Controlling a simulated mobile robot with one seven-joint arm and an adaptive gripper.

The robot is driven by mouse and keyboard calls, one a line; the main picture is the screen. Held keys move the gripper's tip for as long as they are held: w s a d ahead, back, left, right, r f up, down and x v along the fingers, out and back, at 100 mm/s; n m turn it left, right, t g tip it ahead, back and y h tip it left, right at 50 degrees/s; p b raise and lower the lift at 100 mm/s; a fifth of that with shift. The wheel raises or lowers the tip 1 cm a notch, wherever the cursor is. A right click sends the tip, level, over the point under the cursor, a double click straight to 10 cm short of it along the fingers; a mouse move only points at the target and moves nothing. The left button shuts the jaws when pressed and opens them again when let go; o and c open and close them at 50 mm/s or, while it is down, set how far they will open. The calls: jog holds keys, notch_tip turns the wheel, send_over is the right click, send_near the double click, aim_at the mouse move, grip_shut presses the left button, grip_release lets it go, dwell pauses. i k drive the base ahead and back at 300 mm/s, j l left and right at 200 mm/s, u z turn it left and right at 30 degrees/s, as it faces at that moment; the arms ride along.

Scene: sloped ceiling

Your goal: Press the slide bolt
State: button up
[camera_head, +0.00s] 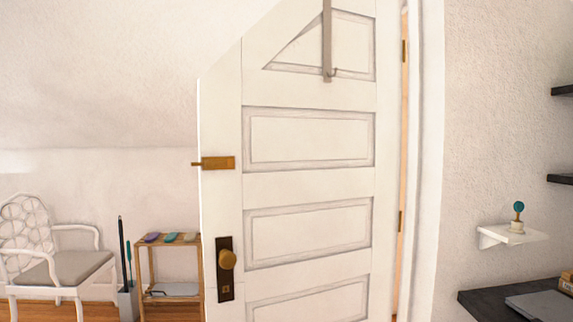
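The brass slide bolt (216,163) is mounted on the white door (310,187) near its left edge, at about mid-height in the picture. Its thin tip sticks out to the left past the door's edge. The door stands ajar, its free edge at the left, with the sloped wall visible behind it. A brass knob (228,259) on a dark plate sits lower on the same side. My gripper is not in this view, so its distance from the bolt does not show.
A grey strip with a hook (327,45) hangs on the door's upper part. Left of the door are a white chair (57,268) and a small wooden shelf (146,272) with colored items. A dark desk (487,302) and a white wall shelf (512,236) are at the right.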

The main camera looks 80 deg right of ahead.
aim_at(209, 165)
jog(key=z, duration=1.6)
jog(key=i+z, duration=0.15)
jog(key=i+u, duration=0.25)
jog(key=i+l+u, duration=0.25)
jog(key=i, duration=0.2)
jog(key=j, duration=0.1)
